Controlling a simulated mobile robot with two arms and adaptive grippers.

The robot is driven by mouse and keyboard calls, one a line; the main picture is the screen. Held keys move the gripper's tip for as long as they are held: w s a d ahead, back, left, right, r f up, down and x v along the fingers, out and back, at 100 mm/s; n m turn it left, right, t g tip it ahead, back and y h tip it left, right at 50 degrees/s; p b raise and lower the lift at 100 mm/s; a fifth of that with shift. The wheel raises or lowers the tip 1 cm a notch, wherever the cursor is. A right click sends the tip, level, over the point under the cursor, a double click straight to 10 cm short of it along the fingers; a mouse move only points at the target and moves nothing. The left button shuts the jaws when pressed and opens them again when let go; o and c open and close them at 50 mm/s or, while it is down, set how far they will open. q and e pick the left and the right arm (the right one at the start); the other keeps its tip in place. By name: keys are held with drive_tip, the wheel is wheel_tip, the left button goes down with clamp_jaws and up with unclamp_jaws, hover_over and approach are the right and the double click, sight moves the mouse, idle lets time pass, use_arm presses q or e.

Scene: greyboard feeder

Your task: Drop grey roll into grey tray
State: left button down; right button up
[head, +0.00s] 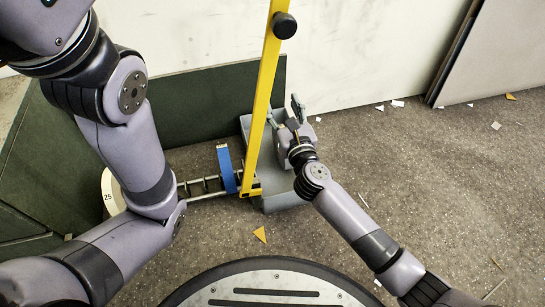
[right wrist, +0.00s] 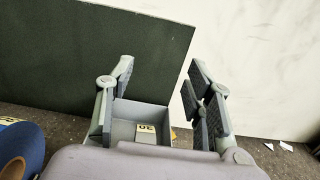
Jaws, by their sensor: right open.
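The grey tray (head: 285,203) stands on the floor by the green board, partly behind the yellow post. In the right wrist view, the tray (right wrist: 158,111) shows between and beyond my fingers. A cream label marked 30 (right wrist: 147,129) shows inside it, on something grey that is mostly hidden. I cannot make out a whole grey roll in either view. My right gripper (head: 293,112) is open above the tray's far part. Its two fingers stand apart with nothing between them in the right wrist view (right wrist: 163,100). My left gripper is out of the head view.
A blue roll (head: 226,168) hangs on a rod rack left of the tray; a pale roll marked 25 (head: 110,190) is further left. The yellow post (head: 263,90) rises close to my right gripper. Green boards (head: 200,100) stand behind. Paper scraps litter the open floor at right.

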drive_tip(key=shift+r, duration=2.5)
